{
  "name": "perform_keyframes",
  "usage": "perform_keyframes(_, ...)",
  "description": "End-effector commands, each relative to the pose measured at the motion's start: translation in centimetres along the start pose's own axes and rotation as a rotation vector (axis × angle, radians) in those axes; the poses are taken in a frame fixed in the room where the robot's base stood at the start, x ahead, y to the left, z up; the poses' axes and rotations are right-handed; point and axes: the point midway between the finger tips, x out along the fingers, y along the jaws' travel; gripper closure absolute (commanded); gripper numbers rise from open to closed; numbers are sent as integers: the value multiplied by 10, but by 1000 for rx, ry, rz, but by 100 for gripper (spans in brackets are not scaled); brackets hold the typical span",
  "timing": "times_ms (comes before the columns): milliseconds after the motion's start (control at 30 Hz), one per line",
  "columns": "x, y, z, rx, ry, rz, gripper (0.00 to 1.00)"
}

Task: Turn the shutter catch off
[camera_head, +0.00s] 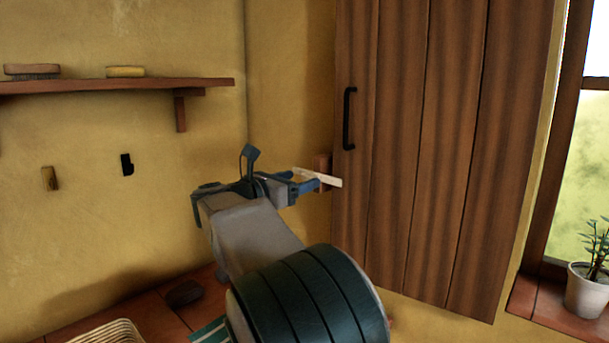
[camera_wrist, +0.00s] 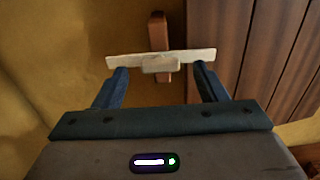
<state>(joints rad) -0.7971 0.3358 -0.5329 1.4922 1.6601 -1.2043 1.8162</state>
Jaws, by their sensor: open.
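The shutter catch is a pale bar (camera_wrist: 190,58) on a small brown wooden block (camera_wrist: 158,32), fixed to the wall beside the shutter. In the head view the pale bar (camera_head: 331,180) reaches across the left edge of the brown plank shutter (camera_head: 430,150). In the wrist view the bar lies crosswise, with a small pale hub at its middle. My gripper (camera_head: 306,180) is open in front of it. In the wrist view its two blue fingers (camera_wrist: 162,80) stand apart, with their tips close below the bar on either side of the hub. I cannot tell whether they touch it.
The shutter carries a black handle (camera_head: 348,118). A wooden shelf (camera_head: 120,86) with two brushes is at the left. A potted plant (camera_head: 586,290) stands on the right sill. A dark object (camera_head: 185,293) and a woven basket (camera_head: 108,333) lie on the counter below.

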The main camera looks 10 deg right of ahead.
Motion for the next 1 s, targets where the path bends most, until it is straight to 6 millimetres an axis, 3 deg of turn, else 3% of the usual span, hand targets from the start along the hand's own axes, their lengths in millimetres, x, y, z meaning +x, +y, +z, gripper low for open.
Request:
perform_keyframes(200,25,0,1,1,0,0,35)
perform_keyframes(567,30,0,0,0,0,1,35)
perform_keyframes(800,30,0,0,0,0,1,98)
perform_keyframes(1000,30,0,-2,12,0,1,97)
